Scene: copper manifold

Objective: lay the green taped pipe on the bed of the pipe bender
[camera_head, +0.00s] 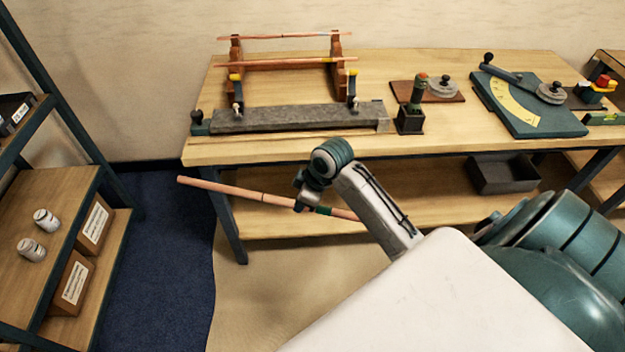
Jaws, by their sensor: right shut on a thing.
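My right gripper (306,200) is shut on the green taped pipe (235,190), a long thin copper pipe. It holds the pipe in front of the workbench, below the level of its top. A green tape band (322,210) shows just right of the jaws. The pipe's right end is hidden behind my right arm. The pipe bender (530,105) looks to be the teal plate with a yellow angle scale and a lever, at the right of the bench top. No pipe shows on it. My left gripper is not in view.
On the bench (300,150) stand a long grey block with clamps (290,118), a wooden rack (237,52) with copper pipes, and a small upright tool (411,118). A grey bin (503,173) sits on the lower shelf. A shelf unit (50,195) stands at left.

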